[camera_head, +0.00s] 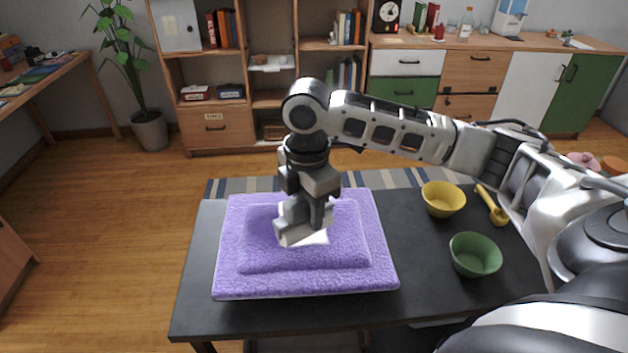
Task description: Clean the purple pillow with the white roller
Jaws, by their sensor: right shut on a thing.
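The purple pillow (250,275) lies flat on the dark table (200,315), left of the table's middle. My right gripper (308,222) points down over the middle of the pillow, with its arm coming in from the right. It is shut on a white thing, the white roller (314,238), which is at the pillow's top surface. The gripper hides much of the roller, and I cannot tell exactly how firmly it touches the pillow. My left gripper is not in view.
A yellow bowl (443,200), a green bowl (474,255) and a yellow tool (492,206) are on the table's right side, under or near my right arm. Shelves (215,125) and cabinets (470,75) stand at the back. Wooden floor at the left is clear.

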